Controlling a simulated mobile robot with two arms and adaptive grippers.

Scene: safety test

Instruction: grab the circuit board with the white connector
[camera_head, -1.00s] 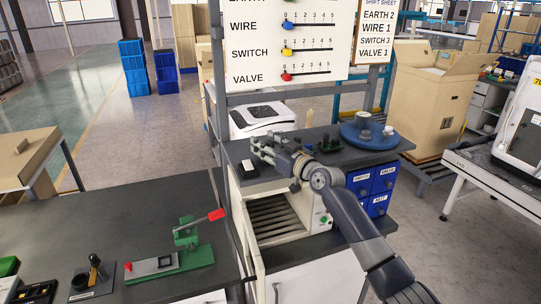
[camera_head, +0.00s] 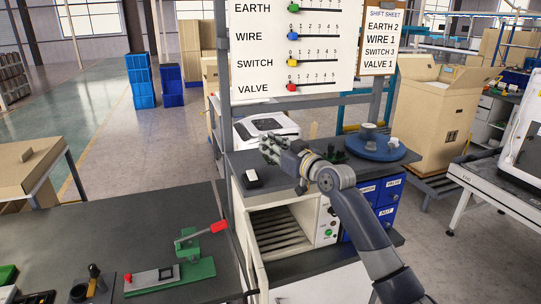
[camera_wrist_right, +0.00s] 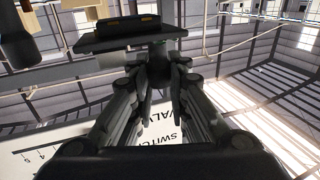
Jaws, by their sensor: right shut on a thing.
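My right gripper (camera_head: 268,148) is above the left part of the dark shelf top (camera_head: 240,160). In the right wrist view its fingers (camera_wrist_right: 158,55) are closed on a dark flat board-like thing (camera_wrist_right: 115,40) with a black block and small orange marks on top. I cannot make out a white connector on it. A small block with a white top and dark base (camera_head: 252,178) rests on the shelf, below and left of the gripper. My left gripper is not in view.
A blue round turntable (camera_head: 365,150) with small parts stands at the shelf's right. Blue drawers (camera_head: 392,196) and a slatted opening (camera_head: 283,232) are below. A green fixture with a red-handled lever (camera_head: 200,268) stands on the left bench (camera_head: 120,225). A sign board (camera_head: 265,75) rises behind the shelf.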

